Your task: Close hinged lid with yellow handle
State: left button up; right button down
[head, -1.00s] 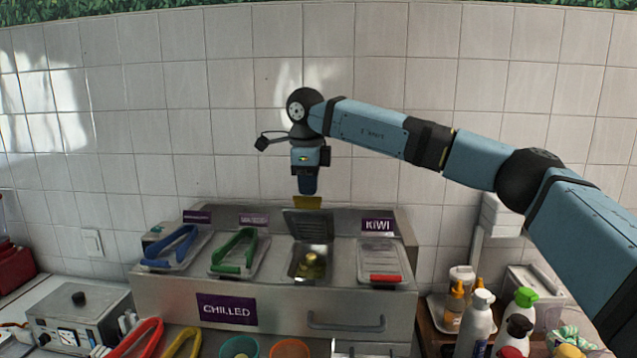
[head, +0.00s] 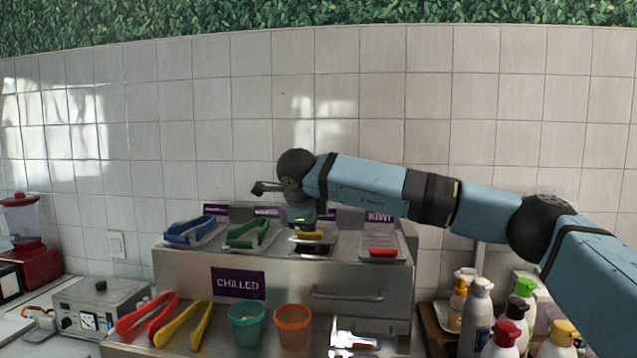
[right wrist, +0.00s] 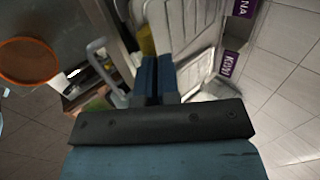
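The hinged lid with the yellow handle (head: 308,236) is on the chilled counter, just left of the kiwi bin. The lid is tilted down low over its bin; whether it lies fully flat I cannot tell, as my gripper hides part of it. My right gripper (head: 302,226) is right above and behind the yellow handle. In the right wrist view, the blue fingertips (right wrist: 158,62) are close together with nothing seen between them, beside the yellow handle (right wrist: 146,40). My left gripper is not in view.
The red-handled kiwi lid (head: 383,252) lies closed at right. A teal cup (head: 247,325) and an orange cup (head: 293,328) stand in front. Bottles (head: 480,310) crowd the lower right.

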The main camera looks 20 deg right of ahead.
aim_at(307, 238)
jog(key=shift+s+a+f+b, duration=0.1)
jog(key=shift+s+f+b, duration=0.1)
jog(key=shift+f+b, duration=0.75)
jog(key=shift+a+f, duration=0.1)
jog(key=shift+f, duration=0.65)
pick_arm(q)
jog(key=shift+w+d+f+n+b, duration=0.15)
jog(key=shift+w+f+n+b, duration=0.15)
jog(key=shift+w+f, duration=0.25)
pick_arm(e)
jog(key=shift+s, duration=0.1)
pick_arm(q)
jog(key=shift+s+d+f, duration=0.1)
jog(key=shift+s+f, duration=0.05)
